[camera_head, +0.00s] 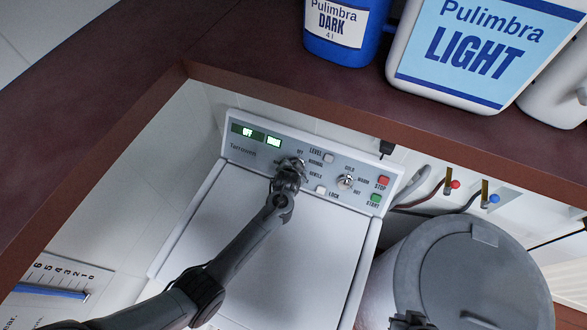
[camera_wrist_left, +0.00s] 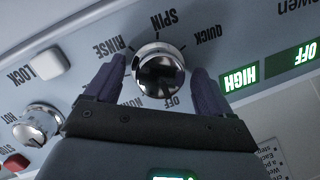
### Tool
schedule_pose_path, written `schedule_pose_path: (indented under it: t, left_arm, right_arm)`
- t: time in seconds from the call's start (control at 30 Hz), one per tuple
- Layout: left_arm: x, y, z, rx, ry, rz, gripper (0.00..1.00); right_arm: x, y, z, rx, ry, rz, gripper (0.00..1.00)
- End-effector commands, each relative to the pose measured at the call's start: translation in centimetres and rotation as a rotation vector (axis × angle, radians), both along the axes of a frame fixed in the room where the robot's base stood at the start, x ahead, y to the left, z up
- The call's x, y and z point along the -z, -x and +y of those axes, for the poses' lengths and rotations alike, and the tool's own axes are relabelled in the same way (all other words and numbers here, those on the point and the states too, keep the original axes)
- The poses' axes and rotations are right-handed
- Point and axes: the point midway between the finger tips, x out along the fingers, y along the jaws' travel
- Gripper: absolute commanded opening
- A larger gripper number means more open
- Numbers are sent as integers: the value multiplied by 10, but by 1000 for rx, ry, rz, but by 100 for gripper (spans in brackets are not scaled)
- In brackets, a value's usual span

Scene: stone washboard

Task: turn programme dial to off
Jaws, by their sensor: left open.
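The programme dial (camera_wrist_left: 160,72) is a round, shiny metal knob on the washer's white control panel (camera_head: 240,146). In the left wrist view it is upside down, ringed by the words SPIN, RINSE, QUICK and OFF. My left gripper (camera_wrist_left: 157,82) is open, with one dark finger on each side of the dial. I cannot tell whether the fingers touch it. In the head view my left gripper (camera_head: 288,174) reaches over the panel and partly covers the dial (camera_head: 298,162). The dial's pointer is not clear. A dark part, possibly my right gripper (camera_head: 411,320), shows at the bottom edge.
A second knob (camera_head: 345,182), the LOCK button (camera_head: 321,190) and red STOP (camera_head: 383,181) and green START buttons (camera_head: 375,198) are nearby. Green displays (camera_wrist_left: 295,58) read OFF and HIGH. A brown counter edge (camera_head: 300,95) with detergent jugs overhangs behind. A grey-lidded bin (camera_head: 470,270) stands right.

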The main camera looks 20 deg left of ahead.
Motion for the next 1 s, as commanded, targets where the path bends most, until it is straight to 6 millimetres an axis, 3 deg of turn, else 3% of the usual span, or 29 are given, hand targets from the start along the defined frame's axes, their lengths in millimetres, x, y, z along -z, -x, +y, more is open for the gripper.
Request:
schedule_pose_path:
  t: [0.27,0.8,1.0]
  left_arm:
    - [-10,9,-2,1,-1,0,83]
    - [-67,60,-12,1,-1,-1,83]
    - [-77,71,-15,0,0,1,83]
  right_arm:
    - [-3,0,0,0,0,0,0]
    - [-10,0,0,0,0,0,0]
    - [-11,0,0,0,0,0,0]
